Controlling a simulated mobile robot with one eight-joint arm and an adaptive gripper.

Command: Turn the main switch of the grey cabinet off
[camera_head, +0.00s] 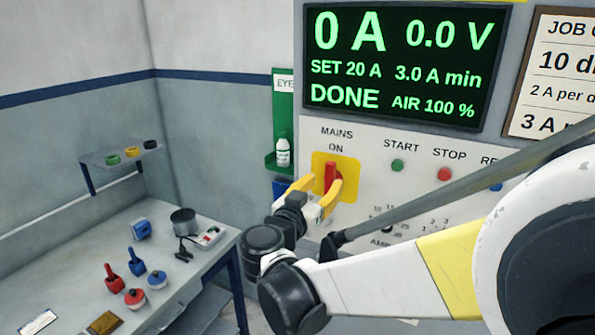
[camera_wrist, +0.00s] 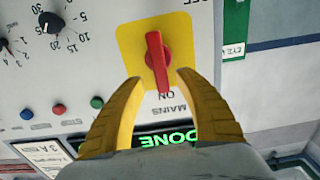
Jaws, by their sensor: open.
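The main switch is a red handle (camera_head: 330,176) on a yellow plate (camera_head: 350,166) at the left of the grey cabinet's panel (camera_head: 440,205). The handle stands upright below the words MAINS ON. In the wrist view, which is upside down, the red handle (camera_wrist: 156,58) lies nearly in line with the ON mark, and part of an OFF mark shows at the top edge. My gripper (camera_head: 321,186) is open in front of the switch. In the wrist view its yellow fingers (camera_wrist: 160,77) stand on either side of the handle's ON end, with gaps visible. Contact cannot be told.
The display (camera_head: 400,60) reads 0 A, 0.0 V and DONE. Green START (camera_head: 398,165) and red STOP (camera_head: 445,174) buttons sit right of the switch. A green eyewash holder with a bottle (camera_head: 283,150) is close on the left. A cluttered bench (camera_head: 85,265) stands lower left.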

